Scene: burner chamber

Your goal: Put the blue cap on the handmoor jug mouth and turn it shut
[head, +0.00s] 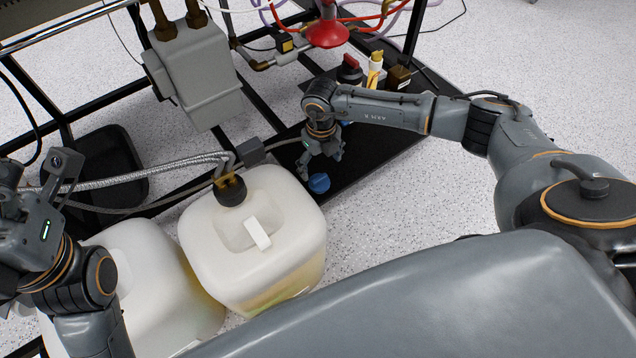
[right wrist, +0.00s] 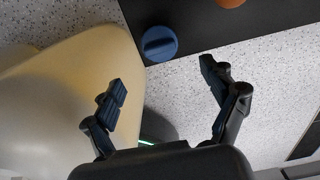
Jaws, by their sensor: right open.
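The blue cap (head: 319,183) lies on the black shelf, beside the front jug. It also shows in the right wrist view (right wrist: 159,44), with a raised bar across its top. My right gripper (head: 321,165) points down just behind and above the cap. Its open fingers (right wrist: 163,76) are apart and empty, and the cap lies beyond them. Two whitish jugs stand at the lower left: one (head: 285,225) with a dark fitting on its mouth, and one (head: 145,285) partly behind my left arm, its mouth not visible. I cannot tell which is handmoor. My left gripper is at the left edge, its fingers unclear.
A braided hose (head: 140,178) runs to the dark fitting (head: 230,189). A grey box (head: 196,80) hangs from the black frame. A red funnel-shaped part (head: 327,33) and small bottles (head: 375,70) are behind my right arm. Speckled floor (head: 400,195) is clear at the right.

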